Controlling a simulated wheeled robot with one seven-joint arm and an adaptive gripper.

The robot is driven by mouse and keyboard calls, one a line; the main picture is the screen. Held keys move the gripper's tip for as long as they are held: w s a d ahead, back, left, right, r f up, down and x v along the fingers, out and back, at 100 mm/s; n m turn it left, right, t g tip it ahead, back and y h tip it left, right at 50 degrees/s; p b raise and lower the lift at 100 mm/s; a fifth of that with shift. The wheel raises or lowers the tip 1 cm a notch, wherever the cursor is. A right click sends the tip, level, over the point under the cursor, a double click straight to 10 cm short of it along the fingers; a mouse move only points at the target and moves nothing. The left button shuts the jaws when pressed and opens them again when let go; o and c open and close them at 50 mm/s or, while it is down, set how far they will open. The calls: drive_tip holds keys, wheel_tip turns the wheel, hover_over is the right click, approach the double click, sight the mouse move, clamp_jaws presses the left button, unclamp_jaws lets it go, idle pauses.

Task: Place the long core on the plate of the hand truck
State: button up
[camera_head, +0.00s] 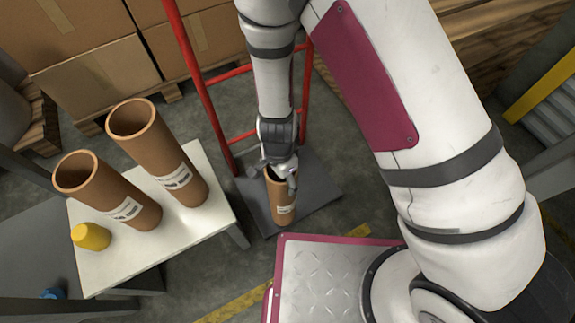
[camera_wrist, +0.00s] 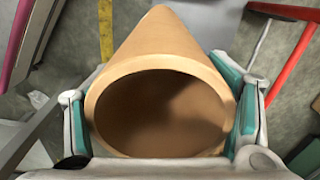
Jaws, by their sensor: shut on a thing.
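My gripper (camera_head: 279,168) is shut on a brown cardboard core (camera_head: 283,208) with a white label. Its open top rim and hollow inside fill the middle of the wrist view (camera_wrist: 160,72), with one teal-padded finger at each side. The core stands about upright over the dark plate (camera_head: 309,205) of the red hand truck (camera_head: 199,86), near the plate's front edge. I cannot tell whether its bottom touches the plate. The hand truck's red frame also shows in the wrist view (camera_wrist: 293,54).
Two more brown cores, a rear one (camera_head: 150,145) and a front one (camera_head: 100,185), stand on a white table (camera_head: 185,236) at left beside a yellow cap (camera_head: 91,236). Cardboard boxes (camera_head: 95,80) stand behind. My base is close in front of the plate.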

drive_tip(key=w+b, duration=0.1)
drive_tip(key=w, duration=0.3)
drive_tip(key=w+f+b, duration=0.1)
drive_tip(key=w, duration=0.4)
drive_tip(key=w+b, duration=0.1)
drive_tip(key=w, duration=0.4)
drive_tip(key=shift+d+f, duration=0.15)
drive_tip(key=shift+d, duration=0.1)
wheel_tip(320, 180, down, 4)
drive_tip(key=shift+w+r+b, duration=0.1)
drive_tip(key=shift+r+b, duration=0.15)
drive_tip(key=shift+b, duration=0.7)
drive_tip(key=o, duration=1.9)
drive_tip(key=shift+o, duration=0.2)
wheel_tip(320, 180, up, 12)
drive_tip(key=p, duration=0.5)
